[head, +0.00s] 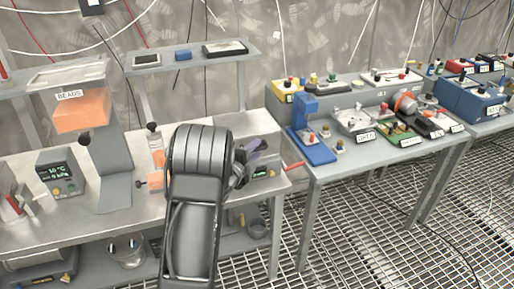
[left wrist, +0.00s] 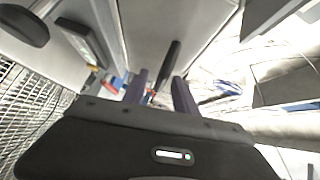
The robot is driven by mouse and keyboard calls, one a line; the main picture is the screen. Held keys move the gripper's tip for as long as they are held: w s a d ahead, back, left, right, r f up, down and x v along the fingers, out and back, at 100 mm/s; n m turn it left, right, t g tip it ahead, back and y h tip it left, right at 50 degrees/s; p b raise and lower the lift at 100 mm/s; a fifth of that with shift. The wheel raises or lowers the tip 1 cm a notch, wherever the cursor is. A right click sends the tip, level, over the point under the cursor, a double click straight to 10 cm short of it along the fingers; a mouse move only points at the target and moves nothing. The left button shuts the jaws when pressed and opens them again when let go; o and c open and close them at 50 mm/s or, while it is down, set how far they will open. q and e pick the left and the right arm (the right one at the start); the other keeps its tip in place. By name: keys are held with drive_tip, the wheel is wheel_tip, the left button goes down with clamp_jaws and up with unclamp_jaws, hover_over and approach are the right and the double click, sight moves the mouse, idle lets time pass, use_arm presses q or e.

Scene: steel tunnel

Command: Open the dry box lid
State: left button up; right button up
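I cannot surely tell which thing is the dry box. A grey unit (head: 265,173) with a small green display sits at the right end of the left bench, partly hidden by my left arm and gripper. My left gripper (head: 257,147) is over this unit, its fingers small and partly hidden in the head view. In the left wrist view the two purple-grey fingers (left wrist: 160,92) stand apart. A black bar (left wrist: 168,62) shows between them; I cannot tell whether they touch it. My right gripper is not in view.
A clear hopper of orange beads (head: 81,111) and a display box (head: 60,175) stand on the left bench (head: 110,218). A shelf (head: 195,56) holds small items behind. A red rod (head: 295,166) sticks out at the bench's right end. A second bench with several devices stands right.

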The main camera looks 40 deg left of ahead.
use_arm(q)
drive_tip(key=shift+w+f, duration=0.1)
drive_tip(key=shift+w, duration=0.6)
clamp_jaws()
idle(1.0)
